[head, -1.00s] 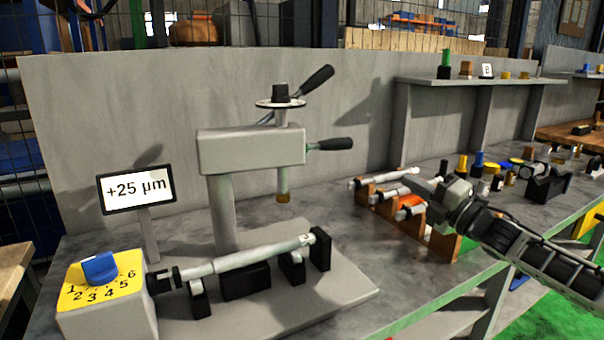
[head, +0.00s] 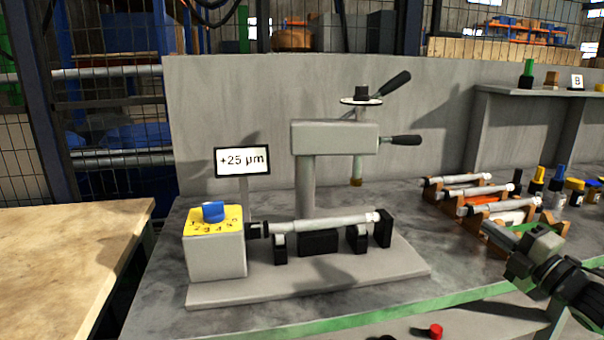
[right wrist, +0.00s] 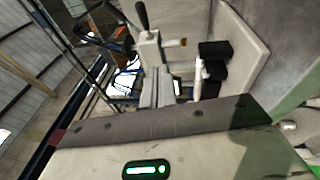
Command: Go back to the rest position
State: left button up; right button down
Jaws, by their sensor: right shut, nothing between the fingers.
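My right gripper (head: 496,228) is at the right of the head view, in front of the wooden rack (head: 437,203). It is shut and empty, apart from the grinder and its workpiece. In the right wrist view the closed fingers (right wrist: 157,90) point toward the grinder. The grinder (head: 335,140) stands on a grey base with two dark handles. A light cylindrical shaft (head: 320,225) lies across the black supports on that base. A yellow-topped box with a blue knob (head: 213,212) stands at its left end. The display (head: 242,161) reads +25 µm. My left gripper is out of view.
Several shafts lie on the rack with orange parts. Yellow and blue capped items (head: 554,186) stand right of it. A shelf (head: 510,91) is on the back right. A wooden table (head: 70,240) is at the left. A red button (head: 435,331) shows at the bottom.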

jog(key=s+a+f+m+g, duration=0.2)
jog(key=s+a+f+m, duration=0.2)
jog(key=a+f, duration=0.4)
jog(key=s+a+f+m+g, duration=0.1)
jog(key=s+a+f+m, duration=0.3)
jog(key=a+f, duration=0.35)
jog(key=s+a+f+m+g+h, duration=0.1)
jog(key=s+a+f+m, duration=0.2)
jog(key=s, duration=0.3)
jog(key=s+a+f+m+g+h+p, duration=0.1)
jog(key=s+a+f+m+g, duration=0.1)
jog(key=s+m, duration=0.3)
jog(key=s+a+f+m+g+h+p, duration=0.1)
jog(key=s+a+f+m, duration=0.3)
jog(key=s, duration=0.5)
jog(key=shift+a+m+g, duration=0.5)
jog(key=shift+a, duration=0.1)
